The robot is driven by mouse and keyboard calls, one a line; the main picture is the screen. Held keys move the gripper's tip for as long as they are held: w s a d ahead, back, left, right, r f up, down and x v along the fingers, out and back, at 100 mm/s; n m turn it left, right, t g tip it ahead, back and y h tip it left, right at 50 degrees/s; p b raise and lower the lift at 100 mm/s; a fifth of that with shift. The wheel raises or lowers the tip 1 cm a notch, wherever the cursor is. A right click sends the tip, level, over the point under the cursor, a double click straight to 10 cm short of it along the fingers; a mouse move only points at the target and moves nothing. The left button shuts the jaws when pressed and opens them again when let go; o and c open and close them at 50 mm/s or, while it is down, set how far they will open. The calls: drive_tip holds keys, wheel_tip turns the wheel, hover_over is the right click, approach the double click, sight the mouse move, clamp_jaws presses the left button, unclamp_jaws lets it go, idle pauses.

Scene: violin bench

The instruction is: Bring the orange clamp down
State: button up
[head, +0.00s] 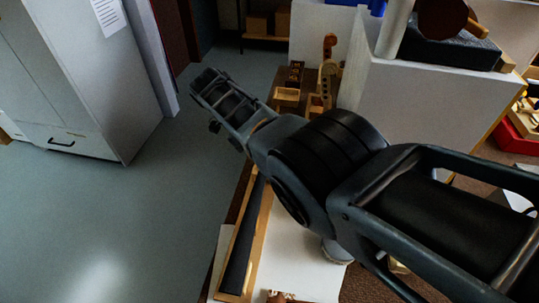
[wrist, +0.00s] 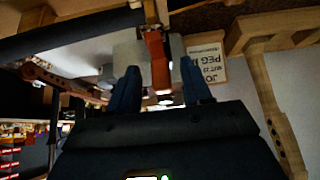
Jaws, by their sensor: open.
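The orange clamp (wrist: 156,62) shows in the wrist view, hanging upright in the picture between and just beyond my fingertips. Its upper end meets a pale, light-coloured part. My gripper (wrist: 160,88) is open, with one dark blue finger on each side of the clamp's lower end. I cannot tell whether either finger touches it. In the head view my arm reaches to the upper left; the fingertips and the clamp cannot be made out there.
A wooden sign with lettering (wrist: 208,62) and a wooden beam (wrist: 272,105) stand right of the clamp in the wrist view. A dark bar (wrist: 75,38) crosses upper left. In the head view, a white cabinet (head: 75,70) stands left, beyond clear floor (head: 120,220).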

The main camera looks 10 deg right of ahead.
drive_tip(key=b+v, duration=0.1)
drive_tip(key=v, duration=0.5)
drive_tip(key=shift+b, duration=0.35)
drive_tip(key=shift+a, duration=0.15)
